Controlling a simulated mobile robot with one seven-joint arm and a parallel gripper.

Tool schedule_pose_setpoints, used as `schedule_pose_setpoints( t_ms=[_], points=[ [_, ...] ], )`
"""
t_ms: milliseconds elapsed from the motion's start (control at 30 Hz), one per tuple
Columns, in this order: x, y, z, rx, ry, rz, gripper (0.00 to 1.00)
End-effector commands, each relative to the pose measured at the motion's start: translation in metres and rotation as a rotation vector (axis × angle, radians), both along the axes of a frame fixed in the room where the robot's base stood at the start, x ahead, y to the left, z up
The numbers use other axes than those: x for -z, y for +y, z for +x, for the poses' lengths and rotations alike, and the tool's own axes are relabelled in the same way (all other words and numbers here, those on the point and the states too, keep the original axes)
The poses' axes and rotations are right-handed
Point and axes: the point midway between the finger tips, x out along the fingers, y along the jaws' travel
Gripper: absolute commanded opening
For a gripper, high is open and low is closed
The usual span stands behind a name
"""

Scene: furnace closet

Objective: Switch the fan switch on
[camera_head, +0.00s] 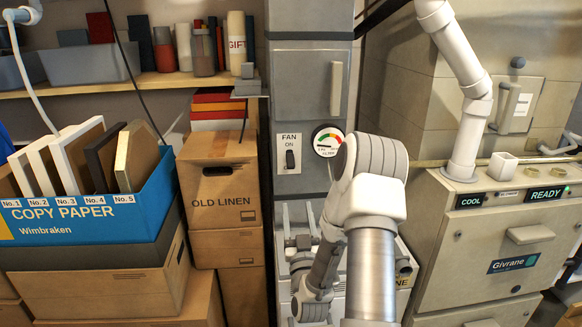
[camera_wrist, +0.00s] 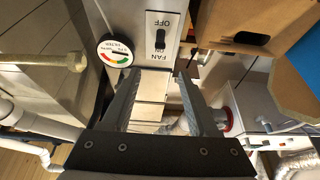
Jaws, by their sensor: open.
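The fan switch (camera_head: 290,158) is a small dark toggle on a pale plate labelled FAN, on the grey column left of a round gauge. The fan switch (camera_wrist: 160,39) also shows upside down near the top of the wrist view. A small label there reads like OFF; I cannot tell which way the toggle is set. My gripper (camera_wrist: 158,82) is open, with two dark fingers apart and nothing between them. It is apart from the switch, which lies beyond the fingertips. In the head view my arm hides part of the area below the gauge.
The gauge (camera_head: 327,140) is close to the switch's right. An OLD LINEN box (camera_head: 222,190) stands just left of the column. A blue COPY PAPER box (camera_head: 90,225) is farther left. The furnace cabinet (camera_head: 495,245) stands at right. Open space shows before the switch plate.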

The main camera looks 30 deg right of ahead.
Motion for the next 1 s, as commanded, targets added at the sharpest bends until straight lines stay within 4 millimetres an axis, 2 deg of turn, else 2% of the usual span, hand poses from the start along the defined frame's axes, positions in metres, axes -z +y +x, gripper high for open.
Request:
schedule_pose_setpoints(
  t_ms=[600, 800, 1000],
  points=[
    [-0.049, -0.051, 0.104, 0.001, -0.002, -0.001, 0.6],
    [-0.059, -0.061, 0.126, 0.0, -0.001, 0.0, 0.6],
    [-0.063, -0.065, 0.135, 0.0, 0.001, 0.0, 0.6]
  ],
)
